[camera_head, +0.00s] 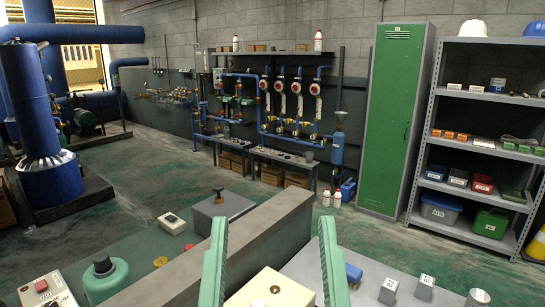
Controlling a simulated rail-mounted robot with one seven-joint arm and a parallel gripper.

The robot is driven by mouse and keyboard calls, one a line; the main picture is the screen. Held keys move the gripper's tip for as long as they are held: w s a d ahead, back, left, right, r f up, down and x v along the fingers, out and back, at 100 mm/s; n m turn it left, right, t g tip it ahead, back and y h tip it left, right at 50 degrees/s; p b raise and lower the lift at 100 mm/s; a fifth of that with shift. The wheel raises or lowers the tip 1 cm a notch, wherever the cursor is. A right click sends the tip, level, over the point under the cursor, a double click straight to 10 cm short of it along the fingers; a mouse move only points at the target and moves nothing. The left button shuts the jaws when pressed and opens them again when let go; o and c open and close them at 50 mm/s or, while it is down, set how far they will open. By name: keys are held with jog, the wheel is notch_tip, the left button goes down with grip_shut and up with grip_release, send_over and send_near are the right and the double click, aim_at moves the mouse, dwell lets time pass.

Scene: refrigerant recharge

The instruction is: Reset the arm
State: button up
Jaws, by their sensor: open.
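My gripper (272,250) shows at the bottom middle of the head view. Its two green fingers stand wide apart, and nothing is held between them. Behind and below the fingers is a cream-coloured block with a dark round spot (270,290); I cannot tell whether it is part of my gripper or a separate thing. The rest of my arm is out of view.
A raised grey beam (230,250) crosses the bench. Left of it are a green cylinder (107,281), a grey box (225,210) and a white meter (172,222). Small grey blocks (388,291) stand at right. A green locker (392,120), shelves (480,95) and piping stand beyond open floor.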

notch_tip(320, 180, up, 38)
jog(key=s+p, duration=0.1)
jog(key=p, duration=3.7)
jog(key=shift+s+a+r, duration=0.25)
